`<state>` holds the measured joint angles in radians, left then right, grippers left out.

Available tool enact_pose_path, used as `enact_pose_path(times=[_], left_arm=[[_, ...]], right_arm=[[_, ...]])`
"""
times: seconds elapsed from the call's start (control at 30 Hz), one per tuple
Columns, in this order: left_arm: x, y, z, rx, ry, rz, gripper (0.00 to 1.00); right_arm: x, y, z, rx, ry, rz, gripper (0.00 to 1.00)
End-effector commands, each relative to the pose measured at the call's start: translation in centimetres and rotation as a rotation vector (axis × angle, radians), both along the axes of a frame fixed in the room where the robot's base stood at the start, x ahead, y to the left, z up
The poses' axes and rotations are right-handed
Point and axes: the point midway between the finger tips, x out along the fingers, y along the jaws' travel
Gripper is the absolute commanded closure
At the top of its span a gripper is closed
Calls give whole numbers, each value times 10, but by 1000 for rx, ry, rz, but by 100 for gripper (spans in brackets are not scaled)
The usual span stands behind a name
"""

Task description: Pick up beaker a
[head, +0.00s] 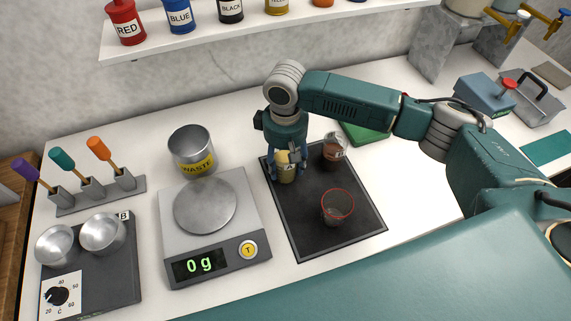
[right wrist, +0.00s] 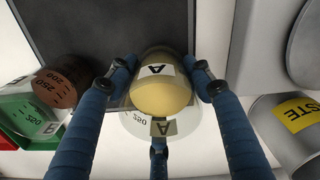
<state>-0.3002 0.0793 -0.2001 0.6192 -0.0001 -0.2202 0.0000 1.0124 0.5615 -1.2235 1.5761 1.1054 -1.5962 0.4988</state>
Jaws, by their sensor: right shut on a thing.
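Beaker A (head: 286,174) holds a yellowish content and stands at the back left of the black tray (head: 310,242). In the right wrist view beaker A (right wrist: 161,97) sits between the blue fingers, its "A" label showing. My right gripper (head: 286,165) reaches down from above and is shut on beaker A. It also shows in the right wrist view (right wrist: 160,90), with fingers on both sides and a third below. Whether the beaker touches the tray is hard to tell. My left gripper is not in view.
A brown-filled beaker (head: 334,153) and a red-rimmed clear beaker (head: 337,208) stand on the same tray. The scale (head: 215,258) reads 0 g, with the WASTE can (head: 192,150) behind it. A hot plate (head: 105,275) with two metal bowls is at the left.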

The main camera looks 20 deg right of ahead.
Motion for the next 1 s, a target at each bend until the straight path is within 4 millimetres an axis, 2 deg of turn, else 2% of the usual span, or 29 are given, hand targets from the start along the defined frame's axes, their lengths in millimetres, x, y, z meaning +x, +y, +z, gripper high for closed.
enact_pose_path(times=[0.37,1.0], left_arm=[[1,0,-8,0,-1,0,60],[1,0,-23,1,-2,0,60]], right_arm=[[1,1,34,2,-4,1,84],[1,1,117,1,-4,2,84]])
